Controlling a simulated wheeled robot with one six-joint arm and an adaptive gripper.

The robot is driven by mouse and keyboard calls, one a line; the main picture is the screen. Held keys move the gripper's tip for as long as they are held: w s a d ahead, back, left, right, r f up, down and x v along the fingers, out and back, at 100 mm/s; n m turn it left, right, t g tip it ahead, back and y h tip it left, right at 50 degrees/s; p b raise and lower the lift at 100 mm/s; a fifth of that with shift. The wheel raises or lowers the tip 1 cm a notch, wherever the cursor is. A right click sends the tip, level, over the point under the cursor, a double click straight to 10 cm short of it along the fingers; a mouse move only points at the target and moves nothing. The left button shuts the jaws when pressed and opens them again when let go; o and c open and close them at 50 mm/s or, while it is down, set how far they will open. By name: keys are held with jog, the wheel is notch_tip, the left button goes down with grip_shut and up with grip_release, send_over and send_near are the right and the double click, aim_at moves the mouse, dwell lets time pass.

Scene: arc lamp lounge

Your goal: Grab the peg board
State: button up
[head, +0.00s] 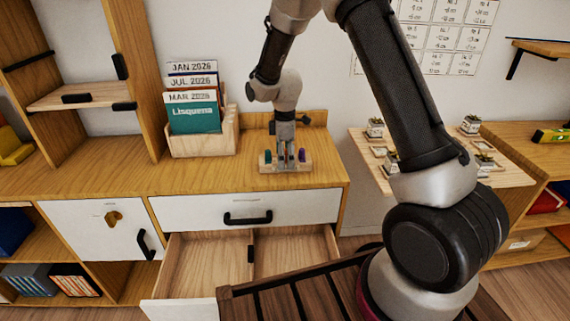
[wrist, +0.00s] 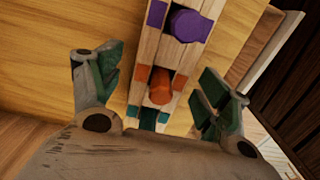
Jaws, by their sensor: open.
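The peg board (head: 266,165) is a small light-wood block on the cabinet top, near its right end. In the wrist view the peg board (wrist: 190,62) shows striped wood with a purple peg, an orange peg and teal at its lower end. My gripper (head: 285,160) points down over the board in the head view and hides its middle. In the wrist view my gripper (wrist: 160,82) is open, with one green-padded finger on each side of the board and gaps between. I cannot tell whether the fingertips touch the cabinet top.
A wooden holder (head: 205,143) with calendar cards stands left of the board. Below, a drawer (head: 205,262) is pulled open. To the right, a wooden top (head: 440,181) bears several small potted plants. The cabinet top (head: 110,180) is clear at the front left.

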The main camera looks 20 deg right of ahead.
jog(key=shift+f, duration=0.8)
jog(key=c, duration=1.3)
